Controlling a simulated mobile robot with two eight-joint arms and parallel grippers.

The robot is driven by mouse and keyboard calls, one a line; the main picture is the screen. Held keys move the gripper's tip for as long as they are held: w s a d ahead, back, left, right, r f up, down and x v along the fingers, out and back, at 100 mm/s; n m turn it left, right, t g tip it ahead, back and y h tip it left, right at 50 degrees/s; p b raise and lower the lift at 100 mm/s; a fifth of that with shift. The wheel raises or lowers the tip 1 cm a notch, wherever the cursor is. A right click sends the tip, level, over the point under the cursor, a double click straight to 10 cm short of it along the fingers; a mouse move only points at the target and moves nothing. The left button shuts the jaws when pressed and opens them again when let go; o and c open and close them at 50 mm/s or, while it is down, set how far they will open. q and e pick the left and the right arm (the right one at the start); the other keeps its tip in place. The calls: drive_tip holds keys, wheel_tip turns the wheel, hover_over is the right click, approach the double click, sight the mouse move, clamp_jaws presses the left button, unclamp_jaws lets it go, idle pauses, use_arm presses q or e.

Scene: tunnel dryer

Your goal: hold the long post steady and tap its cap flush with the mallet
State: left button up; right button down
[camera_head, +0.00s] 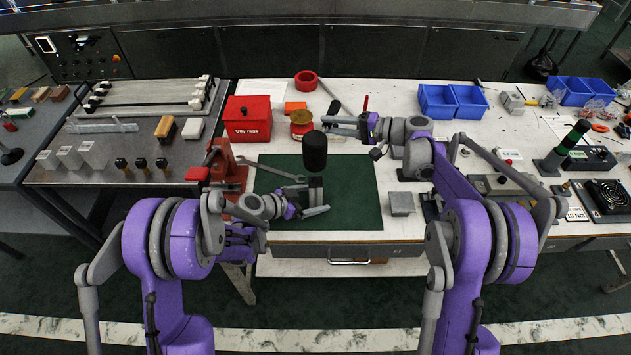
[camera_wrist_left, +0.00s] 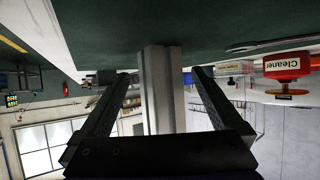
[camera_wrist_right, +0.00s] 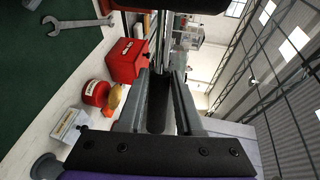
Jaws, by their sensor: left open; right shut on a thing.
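The long post (camera_head: 316,184) is a grey metal profile standing upright over the green mat (camera_head: 352,185). My left gripper (camera_head: 311,198) is open around it. In the left wrist view the post (camera_wrist_left: 161,92) stands between the spread fingers (camera_wrist_left: 162,73), with a gap visible on each side. My right gripper (camera_head: 328,124) is shut on the mallet. The mallet's black cylindrical head (camera_head: 315,152) hangs just above the post's top in the head view; any gap is hard to judge. In the right wrist view the dark handle (camera_wrist_right: 157,103) lies between the fingers. I cannot make out the cap.
A wrench (camera_head: 268,170) lies on the mat's left part, near a red vise (camera_head: 224,162). A grey block (camera_head: 402,202) is at the mat's right edge. The red rag box (camera_head: 248,120), a gold-topped red can (camera_head: 301,120) and blue bins (camera_head: 452,101) stand farther back.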

use_arm(q)
drive_tip(key=v, duration=1.2)
drive_tip(key=shift+s, duration=0.1)
